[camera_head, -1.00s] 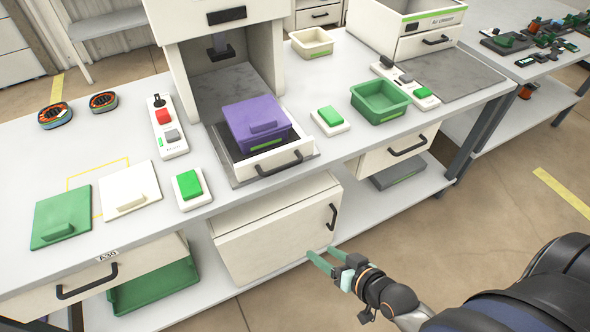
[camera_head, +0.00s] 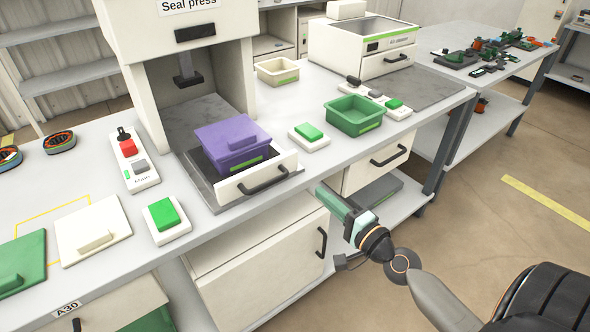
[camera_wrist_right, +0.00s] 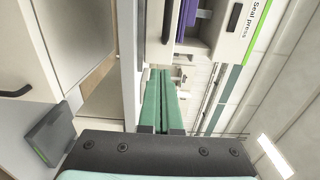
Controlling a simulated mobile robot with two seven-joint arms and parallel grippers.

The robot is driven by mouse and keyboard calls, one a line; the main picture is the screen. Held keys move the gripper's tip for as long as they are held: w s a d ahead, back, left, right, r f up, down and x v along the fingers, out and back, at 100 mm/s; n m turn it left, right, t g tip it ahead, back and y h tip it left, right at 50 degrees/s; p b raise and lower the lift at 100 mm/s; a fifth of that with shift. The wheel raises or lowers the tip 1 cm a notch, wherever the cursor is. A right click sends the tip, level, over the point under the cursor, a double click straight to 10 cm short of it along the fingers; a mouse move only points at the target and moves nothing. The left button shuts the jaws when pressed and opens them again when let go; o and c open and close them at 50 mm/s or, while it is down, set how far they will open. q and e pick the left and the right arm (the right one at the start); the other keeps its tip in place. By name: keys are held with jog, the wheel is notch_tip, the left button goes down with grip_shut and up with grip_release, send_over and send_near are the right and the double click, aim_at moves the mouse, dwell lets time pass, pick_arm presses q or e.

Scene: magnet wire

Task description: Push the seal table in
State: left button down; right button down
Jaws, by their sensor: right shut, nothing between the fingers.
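The seal table (camera_head: 252,179) is a white-fronted drawer with a black handle, pulled out of the seal press (camera_head: 190,84). A purple lidded box (camera_head: 231,143) sits on it. My right gripper (camera_head: 328,190) is shut and empty, in front of the bench edge and to the right of the seal table, apart from it. In the right wrist view its green fingers (camera_wrist_right: 158,100) lie together, with the seal table front (camera_wrist_right: 168,22) and a bit of the purple box (camera_wrist_right: 187,14) beyond them. My left gripper is not in view.
Green buttons (camera_head: 162,214) (camera_head: 309,133) stand on both sides of the seal table. A green bin (camera_head: 354,117) and a beige bin (camera_head: 278,71) are to the right and behind. A cabinet door with a handle (camera_head: 321,242) is below the bench.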

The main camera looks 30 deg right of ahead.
aim_at(288, 165)
pick_arm(q)
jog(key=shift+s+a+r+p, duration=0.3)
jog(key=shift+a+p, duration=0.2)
jog(key=shift+p, duration=0.3)
pick_arm(e)
jog(key=w, duration=0.7)
jog(key=w+a, duration=0.1)
jog(key=w, duration=0.2)
jog(key=shift+w, duration=0.4)
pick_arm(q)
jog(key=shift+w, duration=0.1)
